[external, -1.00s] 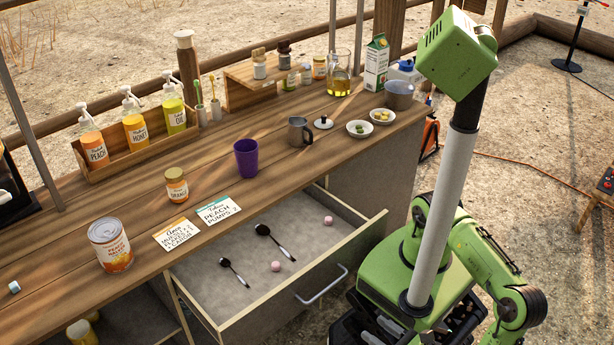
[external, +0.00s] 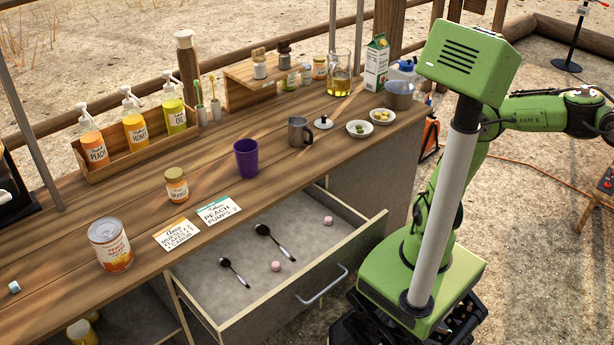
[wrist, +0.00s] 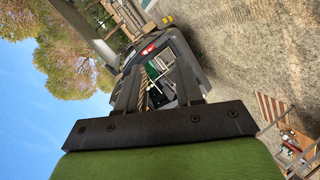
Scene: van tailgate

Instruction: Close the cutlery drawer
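The cutlery drawer (external: 275,312) is pulled out from under the wooden counter, in the lower middle of the external view. Its metal bar handle (external: 322,284) is on the front panel. Inside lie a dark spoon (external: 275,243), another spoon (external: 235,272), a pink piece (external: 276,266) and a second pink piece (external: 328,220). My gripper is outside the external view, beyond its right edge, away from the drawer. In the wrist view my gripper (wrist: 157,78) has its two dark fingers apart with nothing between them. The drawer is not seen there.
The counter (external: 140,205) holds a large can (external: 110,244), a small jar (external: 176,185), two cards, a purple cup (external: 246,158), a metal mug (external: 299,131) and a row of pump bottles. My base stands close to the drawer's right front corner. Open ground lies at right.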

